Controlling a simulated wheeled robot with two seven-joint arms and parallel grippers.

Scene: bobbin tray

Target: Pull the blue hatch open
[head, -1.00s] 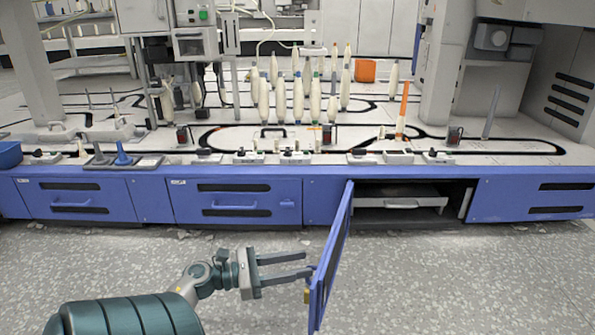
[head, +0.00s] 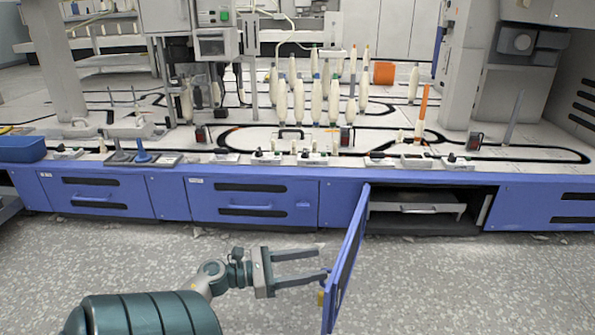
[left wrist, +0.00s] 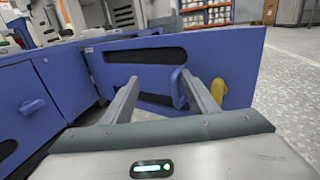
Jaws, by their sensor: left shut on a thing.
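The blue hatch (head: 346,262) stands swung wide open in the head view, hinged at its left edge beside a dark compartment (head: 420,210). My left gripper (head: 322,266) is at the hatch's outer face, near its free end. In the left wrist view the hatch (left wrist: 225,62) fills the middle, with a dark slot. Its blue handle (left wrist: 180,88) lies between the fingers of my left gripper (left wrist: 164,86), which is shut on it. A yellow piece (left wrist: 218,90) sits on the hatch beside the right finger. My right gripper is not in view.
Closed blue panels (head: 252,201) line the machine's front left of the opening. White bobbins (head: 316,100) stand on the worktop above. A white shelf or drawer (head: 428,208) shows inside the compartment. The grey floor (head: 450,285) in front is clear.

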